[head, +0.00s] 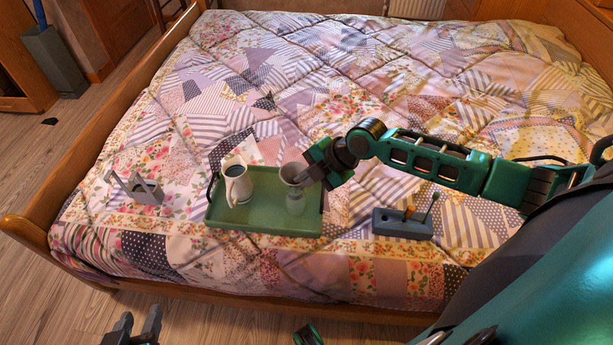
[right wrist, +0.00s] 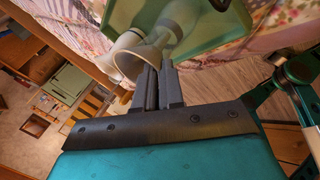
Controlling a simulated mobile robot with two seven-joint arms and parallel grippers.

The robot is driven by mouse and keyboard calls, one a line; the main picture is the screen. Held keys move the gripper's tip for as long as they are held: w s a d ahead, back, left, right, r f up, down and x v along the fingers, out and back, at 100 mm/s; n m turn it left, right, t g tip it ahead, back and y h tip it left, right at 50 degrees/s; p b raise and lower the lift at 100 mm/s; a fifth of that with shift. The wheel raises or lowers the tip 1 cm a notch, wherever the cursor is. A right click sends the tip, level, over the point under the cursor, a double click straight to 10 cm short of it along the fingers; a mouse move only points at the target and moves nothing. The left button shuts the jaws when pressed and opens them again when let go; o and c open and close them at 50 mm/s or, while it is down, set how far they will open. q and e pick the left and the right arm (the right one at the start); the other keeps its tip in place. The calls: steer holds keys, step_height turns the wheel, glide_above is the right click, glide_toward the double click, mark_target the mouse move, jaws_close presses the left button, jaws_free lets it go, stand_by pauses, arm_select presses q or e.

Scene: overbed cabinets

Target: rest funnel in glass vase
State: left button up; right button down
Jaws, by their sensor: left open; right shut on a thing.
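My right gripper (head: 315,174) is shut on the pale funnel (head: 292,173) above the green tray (head: 262,242) on the bed. The funnel's wide mouth (right wrist: 128,66) faces up toward the right wrist camera, beside the fingers (right wrist: 162,88). The clear glass vase (head: 295,204) stands on the tray directly below the funnel in the head view. In the right wrist view the vase (right wrist: 183,18) shows just beyond the funnel. I cannot tell whether the funnel's spout is inside the vase. My left gripper (head: 137,325) is open and empty, low at the bottom of the head view.
A white pitcher (head: 238,184) stands on the tray left of the vase. A grey holder (head: 138,190) sits on the quilt to the left. The far quilt (head: 330,75) is clear.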

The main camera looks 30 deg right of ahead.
steer(key=c, duration=1.2)
jaws_free()
steer(key=shift+o, duration=0.2)
steer(key=p+v, duration=0.3)
steer(key=v, duration=1)
steer(key=shift+a, duration=0.1)
